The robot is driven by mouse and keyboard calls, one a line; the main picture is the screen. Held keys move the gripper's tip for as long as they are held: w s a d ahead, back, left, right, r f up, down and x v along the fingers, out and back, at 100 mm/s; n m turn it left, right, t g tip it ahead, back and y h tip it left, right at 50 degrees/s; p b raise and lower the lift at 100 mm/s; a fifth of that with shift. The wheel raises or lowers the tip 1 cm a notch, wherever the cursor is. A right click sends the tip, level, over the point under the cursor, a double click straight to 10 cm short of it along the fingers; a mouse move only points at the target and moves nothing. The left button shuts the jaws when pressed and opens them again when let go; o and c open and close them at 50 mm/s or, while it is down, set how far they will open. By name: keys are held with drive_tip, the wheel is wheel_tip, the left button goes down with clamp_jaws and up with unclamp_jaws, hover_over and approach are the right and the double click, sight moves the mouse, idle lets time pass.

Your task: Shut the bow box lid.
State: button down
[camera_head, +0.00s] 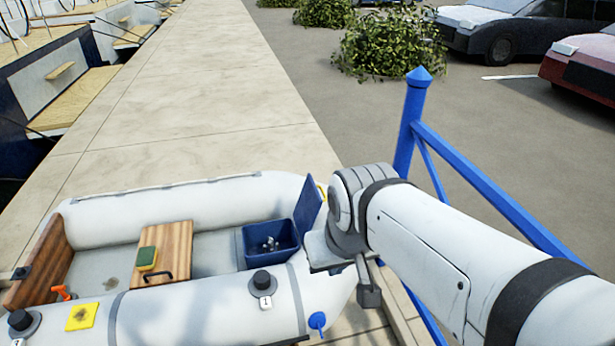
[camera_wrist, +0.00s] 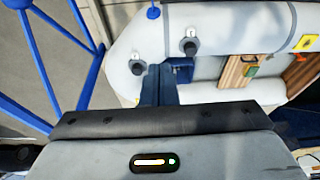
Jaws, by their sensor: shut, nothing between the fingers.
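The bow box (camera_head: 272,262) is a blue open-topped bin in the right end of the grey dinghy, with small metallic items inside. Its blue lid (camera_head: 308,203) stands up, open, on the bin's right side. My gripper (camera_head: 368,290) is just right of the lid, over the dinghy's bow end, pointing down, shut and empty. A gap to the lid is hard to judge.
The inflatable dinghy (camera_head: 180,205) lies on a pale stone quay. A wooden seat (camera_head: 178,242) holds a green and yellow sponge (camera_head: 147,258). Black numbered knobs (camera_head: 262,282) and a blue knob (camera_head: 317,321) sit on the near tube. A blue railing (camera_head: 480,190) runs behind my arm.

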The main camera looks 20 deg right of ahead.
drive_tip(key=shift+d, duration=0.15)
drive_tip(key=w+d+f+m+t+h+b, duration=0.1)
drive_tip(key=w+d+f+m+t+b, duration=0.3)
drive_tip(key=w, duration=0.7)
drive_tip(key=w+d+f+m+t+b, duration=0.15)
drive_tip(key=w+d+f+m, duration=0.35)
drive_tip(key=w, duration=0.6)
drive_tip(key=w+d+f+m+t+h+b, duration=0.1)
drive_tip(key=w+d+f+m+t+b, duration=0.4)
drive_tip(key=w, duration=0.6)
drive_tip(key=w+d+f+m+t+y+b, duration=0.2)
drive_tip(key=w+d+f+m+b, duration=0.15)
drive_tip(key=w+d+f, duration=0.45)
wheel_tip(320, 180, down, 13)
drive_tip(key=d+m+t+y+b, duration=0.1)
drive_tip(key=m+t+y+b, duration=0.2)
drive_tip(key=m+y, duration=0.1)
drive_tip(key=w+a+r, duration=0.1)
drive_tip(key=w+a, duration=0.1)
drive_tip(key=w, duration=0.3)
drive_tip(key=w+a+r+p, duration=0.1)
drive_tip(key=w+a+r, duration=0.1)
drive_tip(key=w, duration=0.3)
drive_tip(key=shift+a, duration=0.8)
